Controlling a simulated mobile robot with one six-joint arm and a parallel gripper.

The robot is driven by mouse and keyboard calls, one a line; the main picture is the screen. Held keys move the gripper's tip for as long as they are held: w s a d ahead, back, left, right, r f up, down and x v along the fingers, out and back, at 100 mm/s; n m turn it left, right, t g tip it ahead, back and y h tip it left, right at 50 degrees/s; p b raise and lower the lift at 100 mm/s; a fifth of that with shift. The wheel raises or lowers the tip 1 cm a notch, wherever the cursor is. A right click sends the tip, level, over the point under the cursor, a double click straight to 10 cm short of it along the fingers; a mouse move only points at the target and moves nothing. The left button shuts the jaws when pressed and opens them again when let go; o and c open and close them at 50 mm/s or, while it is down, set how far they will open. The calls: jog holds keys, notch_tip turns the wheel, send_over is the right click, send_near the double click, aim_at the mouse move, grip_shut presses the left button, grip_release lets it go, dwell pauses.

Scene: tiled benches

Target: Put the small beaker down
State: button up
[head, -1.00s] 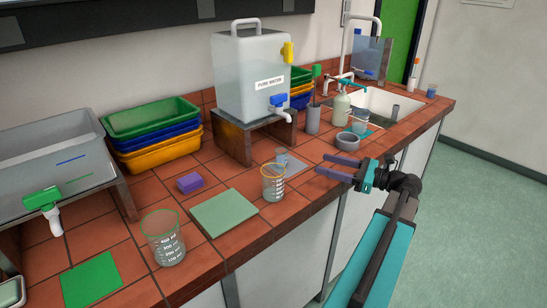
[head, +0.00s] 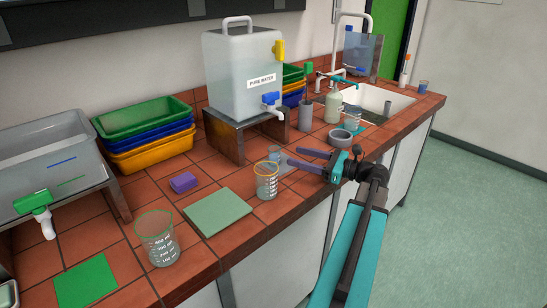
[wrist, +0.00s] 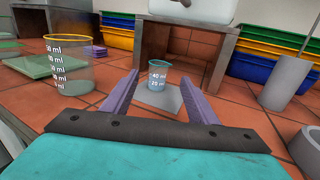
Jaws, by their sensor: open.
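The small clear beaker (head: 273,152), marked in ml, stands upright on a grey mat (wrist: 158,100) in front of the stand. In the wrist view the small beaker (wrist: 158,76) appears between the purple fingertips, with a gap on each side. My gripper (head: 286,156) is open and empty, its fingers pointing at the beaker. The fingertips look just short of it. In the head view the orange-rimmed beaker and my fingers hide much of the mat.
An orange-rimmed beaker (head: 266,183) stands close on the near left, beside a pale green mat (head: 217,212). A grey cylinder (head: 305,133) and a grey ring (head: 340,139) are to the right. The dark stand (head: 236,140) under the water tank is behind.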

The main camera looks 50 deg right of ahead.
aim_at(274, 156)
jog(key=shift+x, duration=0.85)
jog(key=shift+p+x, duration=0.4)
jog(key=shift+x, duration=2.25)
jog(key=shift+s+a, duration=0.1)
jog(key=shift+a, duration=0.05)
jog(key=c, duration=1.2)
jog(key=shift+c, duration=0.2)
jog(key=shift+r, duration=0.2)
